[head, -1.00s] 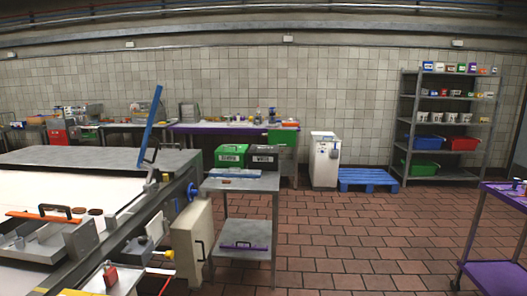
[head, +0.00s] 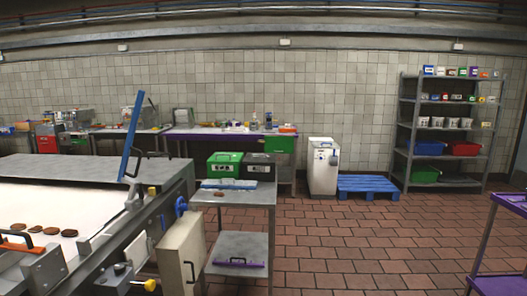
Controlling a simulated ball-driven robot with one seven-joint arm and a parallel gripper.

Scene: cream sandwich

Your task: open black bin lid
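The black bin (head: 259,168) is a small dark box with a pale label on its front. In the head view it stands just right of the green bin (head: 225,166), near the steel side table. Its top looks covered by a dark lid, but it is too small to be sure how the lid sits. The lower part of both bins is partly hidden by things on the side table. My gripper is not in view.
The steel side table (head: 233,197) has a lower shelf with a purple-edged tool. A conveyor machine with a raised blue bar (head: 131,137) fills the left. A blue pallet (head: 367,185) and purple cart (head: 505,205) stand right. The tiled floor (head: 340,240) between is open.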

